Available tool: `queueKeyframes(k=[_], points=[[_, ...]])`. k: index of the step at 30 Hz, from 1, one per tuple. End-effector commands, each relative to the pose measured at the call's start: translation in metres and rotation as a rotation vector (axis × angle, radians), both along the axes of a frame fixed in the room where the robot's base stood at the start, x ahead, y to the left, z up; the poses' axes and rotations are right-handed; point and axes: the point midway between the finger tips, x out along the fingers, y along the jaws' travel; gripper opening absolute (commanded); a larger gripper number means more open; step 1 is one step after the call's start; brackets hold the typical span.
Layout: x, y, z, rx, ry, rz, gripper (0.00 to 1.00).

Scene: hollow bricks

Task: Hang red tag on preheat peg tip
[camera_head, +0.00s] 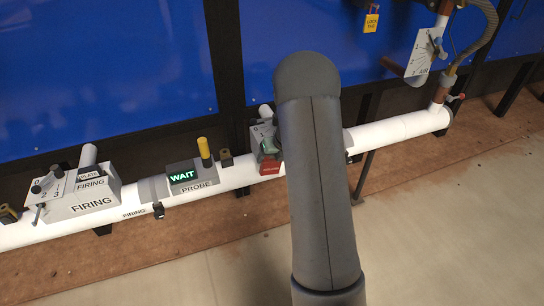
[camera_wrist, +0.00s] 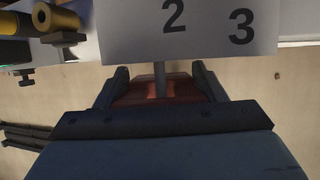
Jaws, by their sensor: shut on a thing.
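My gripper (camera_wrist: 160,76) shows in the wrist view with a finger on each side of a dark red piece, which I take as the red tag (camera_wrist: 135,91). The gripper is shut on it. A thin grey rod (camera_wrist: 159,72), perhaps the peg, runs from the white numbered panel (camera_wrist: 205,25) down over the middle of the red piece. I cannot tell whether the tag is around the rod or only behind it. In the head view a red piece (camera_head: 270,166) shows at a small grey box (camera_head: 260,134) on the white pipe, just left of my arm, which hides the gripper.
The white pipe (camera_head: 390,132) runs across the head view. Left of my arm it carries the PROBE box (camera_head: 193,178) with a lit WAIT display, a yellow post (camera_head: 205,150) and the FIRING box (camera_head: 85,193). A gauge plate (camera_head: 421,58) hangs at the upper right. Blue panels stand behind.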

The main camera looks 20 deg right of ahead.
Motion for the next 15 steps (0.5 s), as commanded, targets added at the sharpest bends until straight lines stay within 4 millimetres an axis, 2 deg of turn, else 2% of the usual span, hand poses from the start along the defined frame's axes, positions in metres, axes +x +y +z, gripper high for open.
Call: queueKeyframes(k=[14,15], points=[[0.0001,-0.0001,0.0003,0.000,-0.001,0.000,0.40],[0.0001,-0.0001,0.0003,0.000,-0.001,0.000,0.69]])
